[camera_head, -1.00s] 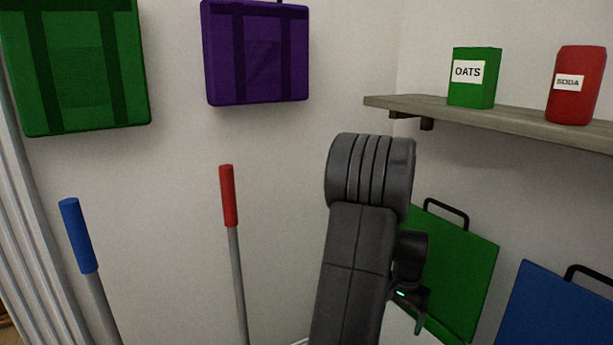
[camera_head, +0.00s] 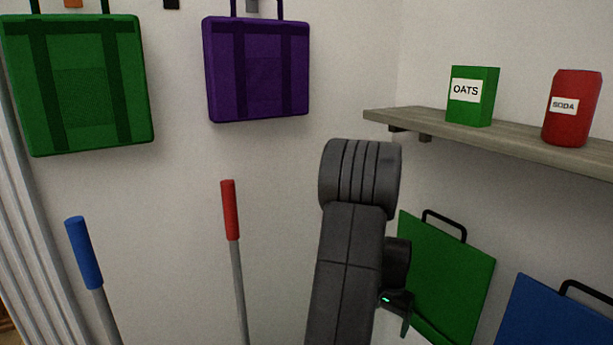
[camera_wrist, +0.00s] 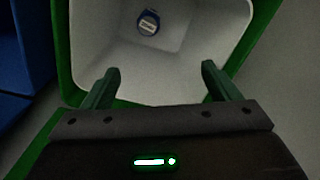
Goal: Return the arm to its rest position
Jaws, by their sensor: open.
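My arm rises in the middle of the head view, folded over at the top. My gripper (camera_wrist: 158,78) is open and empty in the wrist view, its two dark green fingers apart. In the head view only part of my gripper (camera_head: 404,312) shows, beside the lower arm. Beneath the fingers in the wrist view is a green-rimmed container (camera_wrist: 65,55) with a white inside. A small blue round item (camera_wrist: 148,22) with a pale label lies in it, apart from the fingers.
A green panel (camera_head: 455,275) and a blue panel (camera_head: 555,315), each with a black handle, stand at right. Above, a shelf (camera_head: 470,132) holds an oats box (camera_head: 472,96) and soda can (camera_head: 571,110). Green (camera_head: 80,90) and purple (camera_head: 258,70) bags hang by blue-gripped (camera_head: 84,252) and red-gripped (camera_head: 230,210) poles.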

